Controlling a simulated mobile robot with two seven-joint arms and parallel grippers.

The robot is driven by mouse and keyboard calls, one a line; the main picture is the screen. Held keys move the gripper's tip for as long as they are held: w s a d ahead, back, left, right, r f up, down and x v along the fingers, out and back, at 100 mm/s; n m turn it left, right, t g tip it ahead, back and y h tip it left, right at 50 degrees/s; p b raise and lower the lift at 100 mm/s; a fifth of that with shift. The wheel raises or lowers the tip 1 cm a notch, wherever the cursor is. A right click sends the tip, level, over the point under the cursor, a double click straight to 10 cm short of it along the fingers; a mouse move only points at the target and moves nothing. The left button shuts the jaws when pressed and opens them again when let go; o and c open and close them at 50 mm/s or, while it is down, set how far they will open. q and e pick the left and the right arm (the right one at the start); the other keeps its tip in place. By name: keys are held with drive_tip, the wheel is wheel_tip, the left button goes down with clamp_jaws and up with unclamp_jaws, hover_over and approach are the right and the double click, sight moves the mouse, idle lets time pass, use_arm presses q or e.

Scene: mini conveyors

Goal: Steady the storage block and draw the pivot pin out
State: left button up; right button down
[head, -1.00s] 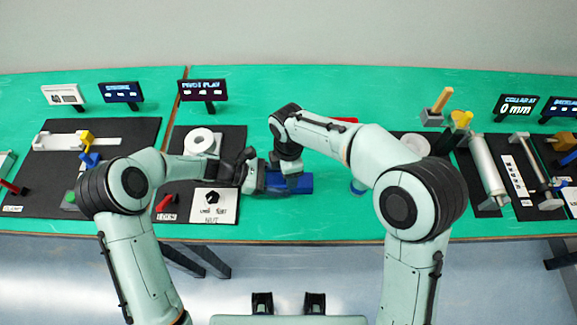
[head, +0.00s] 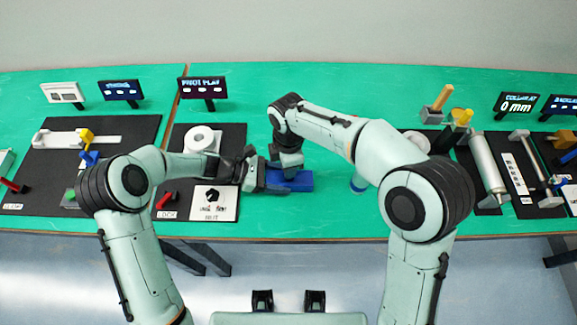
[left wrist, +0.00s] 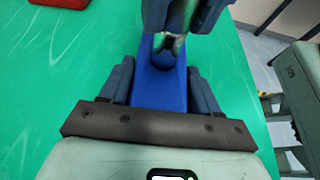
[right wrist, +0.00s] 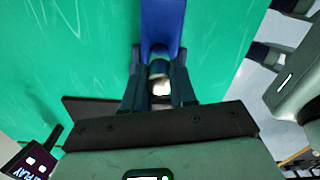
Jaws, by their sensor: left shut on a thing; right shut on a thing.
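The blue storage block (head: 298,181) lies on the bare green table in front of me. My left gripper (head: 268,181) is shut on its left end; the left wrist view shows the block (left wrist: 158,88) between the two fingers. My right gripper (head: 290,172) is above the block, pointing down. In the right wrist view its fingers are shut on a small metallic pivot pin (right wrist: 159,72), with the block (right wrist: 162,22) just beyond. The pin also shows between the right fingers in the left wrist view (left wrist: 175,42). How much of it sits inside the block is hidden.
A black mat with a white ring (head: 201,139), a red part (head: 166,199) and a white nut card (head: 214,204) lies left of the block. The table between block and piece is clear.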

use_arm(q)
drive_tip(key=shift+s+a+f, duration=0.1)
drive_tip(key=shift+s+f, duration=0.05)
drive_tip(key=shift+f, duration=0.15)
use_arm(e)
drive_tip(key=shift+r, duration=1.95)
use_arm(q)
drive_tip(key=o, duration=1.2)
drive_tip(key=shift+r, duration=0.15)
drive_tip(key=v, duration=1.2)
